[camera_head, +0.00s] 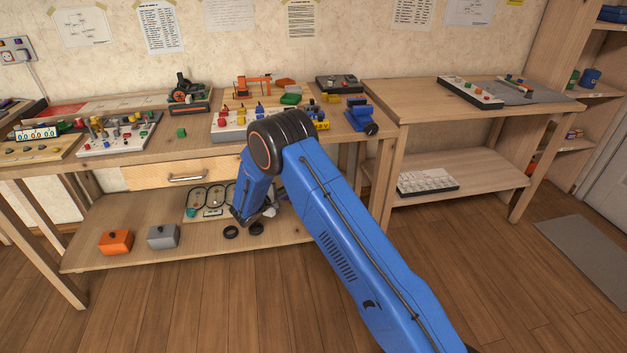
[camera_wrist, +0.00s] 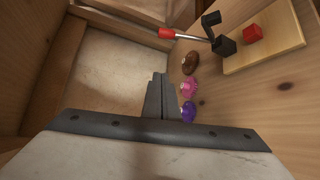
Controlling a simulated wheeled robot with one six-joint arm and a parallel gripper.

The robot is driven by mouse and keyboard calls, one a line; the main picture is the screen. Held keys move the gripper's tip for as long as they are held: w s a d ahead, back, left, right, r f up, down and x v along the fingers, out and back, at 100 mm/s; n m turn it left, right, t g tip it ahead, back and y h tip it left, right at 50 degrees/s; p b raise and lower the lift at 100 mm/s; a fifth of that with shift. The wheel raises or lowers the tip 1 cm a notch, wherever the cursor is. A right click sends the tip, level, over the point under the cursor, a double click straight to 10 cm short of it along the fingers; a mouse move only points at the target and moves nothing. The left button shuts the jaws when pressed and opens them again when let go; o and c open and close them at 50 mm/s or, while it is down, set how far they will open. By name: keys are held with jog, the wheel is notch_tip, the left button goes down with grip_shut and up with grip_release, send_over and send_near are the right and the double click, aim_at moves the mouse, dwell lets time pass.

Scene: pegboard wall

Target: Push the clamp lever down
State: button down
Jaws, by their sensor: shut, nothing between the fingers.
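In the wrist view, the clamp lever shows as a thin metal rod (camera_wrist: 192,37) with a red grip (camera_wrist: 166,33) at its left end. Its right end meets a black clamp body (camera_wrist: 222,45) at a pale wooden board (camera_wrist: 265,45). A red block (camera_wrist: 252,33) sits on that board. My gripper (camera_wrist: 159,78) is shut and empty, below the red grip in the picture and apart from it. In the head view, my blue arm bends down in front of the workbench. I cannot make out the clamp lever or the fingertips there.
Brown (camera_wrist: 190,62), pink (camera_wrist: 188,86) and purple (camera_wrist: 188,111) rounded objects lie in a row just right of my fingers. In the head view, the bench (camera_head: 150,150) holds several boards and toys. An orange box (camera_head: 115,242) and a grey box (camera_head: 163,237) stand on its lower shelf.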

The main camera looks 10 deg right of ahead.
jog(key=shift+w+d, duration=0.1)
jog(key=shift+d, duration=0.2)
jog(key=shift+d, duration=0.15)
jog(key=x, duration=1)
jog(key=s, duration=0.1)
jog(key=s+d, duration=0.1)
jog(key=s+r, duration=0.1)
jog(key=shift+s+d+r, duration=0.15)
jog(key=shift+s+d, duration=0.1)
jog(key=shift+s, duration=0.05)
